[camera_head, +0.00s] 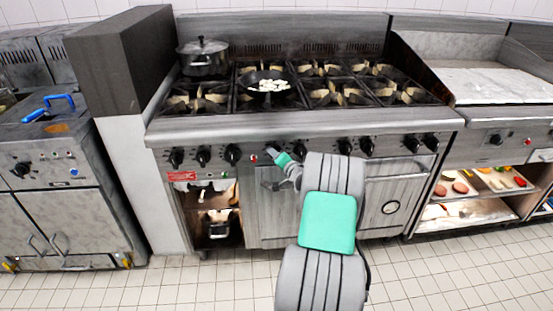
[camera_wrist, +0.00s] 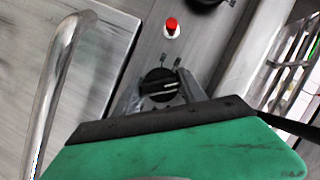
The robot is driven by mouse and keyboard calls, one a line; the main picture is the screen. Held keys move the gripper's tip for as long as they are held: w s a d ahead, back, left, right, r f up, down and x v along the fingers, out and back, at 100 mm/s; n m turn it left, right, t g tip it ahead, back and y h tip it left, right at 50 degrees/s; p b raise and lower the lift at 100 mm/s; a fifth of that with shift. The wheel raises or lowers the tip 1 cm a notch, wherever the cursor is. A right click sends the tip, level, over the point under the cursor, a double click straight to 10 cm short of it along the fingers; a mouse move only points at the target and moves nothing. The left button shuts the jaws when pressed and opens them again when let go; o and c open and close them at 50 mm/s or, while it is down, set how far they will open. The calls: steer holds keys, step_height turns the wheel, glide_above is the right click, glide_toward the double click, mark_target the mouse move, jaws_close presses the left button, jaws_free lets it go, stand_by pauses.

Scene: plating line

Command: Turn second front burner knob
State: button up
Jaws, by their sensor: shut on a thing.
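The range (camera_head: 300,125) has a row of black knobs along its front panel. My gripper (camera_head: 271,152) is at the panel, at a knob just right of a small red button (camera_head: 253,157). In the wrist view, a black knob (camera_wrist: 158,84) with a pale line across its face sits between the two fingers of my gripper (camera_wrist: 160,92). The fingers are closed on the knob's sides. The green gripper body hides the lower part of the wrist view. In the head view my gripper hides the held knob.
A metal oven door handle (camera_wrist: 58,95) stands out near the gripper in the wrist view. A black pan (camera_head: 268,91) with pale food and a lidded pot (camera_head: 203,58) stand on the cooktop. A griddle (camera_head: 500,85) is at right. The tiled floor (camera_head: 440,275) is clear.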

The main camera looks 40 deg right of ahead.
steer(key=shift+n+g, duration=0.3)
steer(key=shift+n, duration=0.1)
stand_by(0.3)
steer(key=o, duration=1.3)
steer(key=v, duration=0.7)
steer(key=shift+s+a+r, duration=0.1)
steer(key=shift+s+a, duration=0.1)
steer(key=shift+s, duration=0.15)
